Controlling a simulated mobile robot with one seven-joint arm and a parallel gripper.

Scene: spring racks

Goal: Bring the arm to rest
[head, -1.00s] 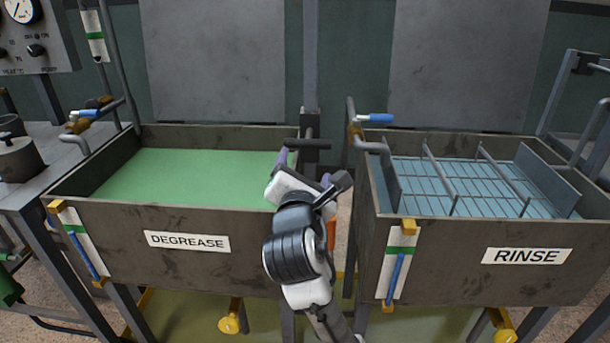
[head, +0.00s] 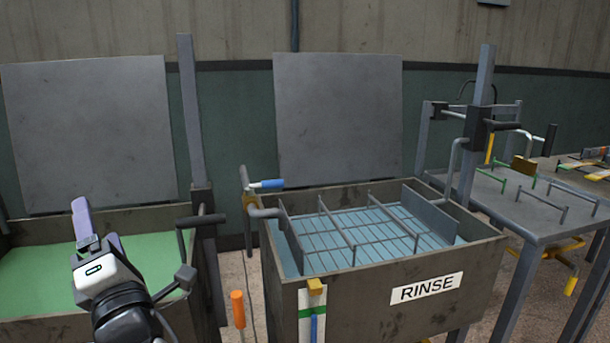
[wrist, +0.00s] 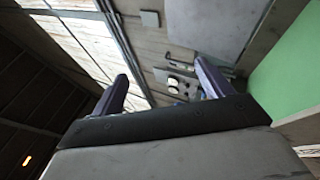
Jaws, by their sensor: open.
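My gripper (head: 88,222) is raised at the lower left of the head view, in front of the tank of green liquid (head: 38,272). One purple finger points up and the other is mostly hidden. In the wrist view my gripper (wrist: 162,88) shows two purple fingers spread apart with nothing between them. Beyond them are the wall, a window and a blurred gauge panel (wrist: 182,82). My wrist and forearm run down out of the head view's bottom edge.
The RINSE tank (head: 385,318) stands right of my arm, with a wire rack (head: 350,235) over blue liquid. A post with a black handle (head: 200,220) stands between the tanks.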

